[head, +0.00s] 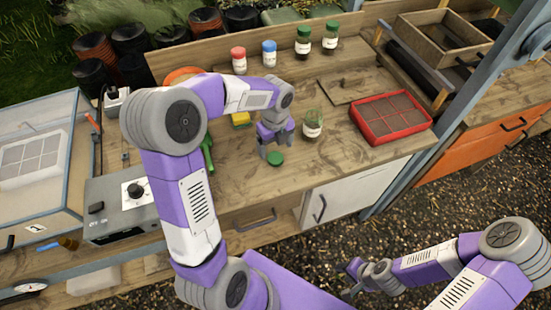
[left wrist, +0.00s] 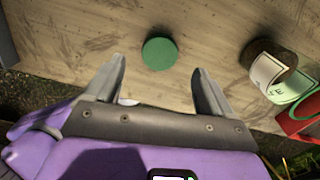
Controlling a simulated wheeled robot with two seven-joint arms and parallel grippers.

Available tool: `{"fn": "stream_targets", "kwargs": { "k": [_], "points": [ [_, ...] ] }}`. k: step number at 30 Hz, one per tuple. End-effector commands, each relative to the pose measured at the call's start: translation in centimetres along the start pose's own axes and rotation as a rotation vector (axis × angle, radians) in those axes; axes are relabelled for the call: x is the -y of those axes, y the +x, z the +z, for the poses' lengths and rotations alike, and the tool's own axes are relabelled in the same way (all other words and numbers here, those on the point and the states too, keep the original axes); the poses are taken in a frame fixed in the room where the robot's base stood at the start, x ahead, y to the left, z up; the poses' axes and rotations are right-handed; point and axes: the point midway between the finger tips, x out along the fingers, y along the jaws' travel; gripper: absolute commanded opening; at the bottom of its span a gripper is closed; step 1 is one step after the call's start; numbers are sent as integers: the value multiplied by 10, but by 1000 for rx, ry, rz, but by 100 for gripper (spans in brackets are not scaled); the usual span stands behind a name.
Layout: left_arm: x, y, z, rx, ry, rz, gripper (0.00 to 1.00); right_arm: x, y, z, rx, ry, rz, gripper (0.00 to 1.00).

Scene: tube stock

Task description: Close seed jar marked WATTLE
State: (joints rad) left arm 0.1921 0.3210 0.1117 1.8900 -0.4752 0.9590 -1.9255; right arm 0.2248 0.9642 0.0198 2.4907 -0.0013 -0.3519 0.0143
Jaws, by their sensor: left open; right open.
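A clear jar (head: 312,123) without a lid stands upright on the wooden bench. Its white label is too small to read in the head view. The jar also shows at the right of the left wrist view (left wrist: 268,70), its label only partly in sight. A round green lid (head: 275,158) lies flat on the bench left of the jar and nearer the front edge. My left gripper (head: 277,147) is open just above the lid, pointing down. In the left wrist view the lid (left wrist: 159,53) shows between the fingertips, untouched. My right gripper (head: 351,277) is open, low and off the bench.
Closed jars with red (head: 238,60), blue (head: 269,53) and green (head: 303,40) lids stand at the back. A red seed tray (head: 425,122) is right of the open jar. A green-handled tool (head: 208,155) and a yellow item (head: 241,119) lie left of my left gripper.

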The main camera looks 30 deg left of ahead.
Motion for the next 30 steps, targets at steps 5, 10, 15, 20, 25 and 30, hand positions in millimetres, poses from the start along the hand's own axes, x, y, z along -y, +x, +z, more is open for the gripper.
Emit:
{"fn": "stream_targets", "kwargs": {
  "k": [5,10,15,20,25,30],
  "points": [
    [0,-1,0,1,0,-1,84,0,-1,0,0,0,0,43],
    [0,7,0,0,0,-1,84,-1,3,0,0,0,0,43],
    [0,34,0,-1,0,1,84,-5,14,-1,0,0,0,43],
    [0,51,0,1,0,-1,84,-7,19,-1,0,0,0,43],
    [0,51,0,1,-1,-2,84,-7,18,-1,0,0,0,43],
    [0,51,0,1,0,-2,82,-7,18,-1,0,0,0,43]
  ]
}}
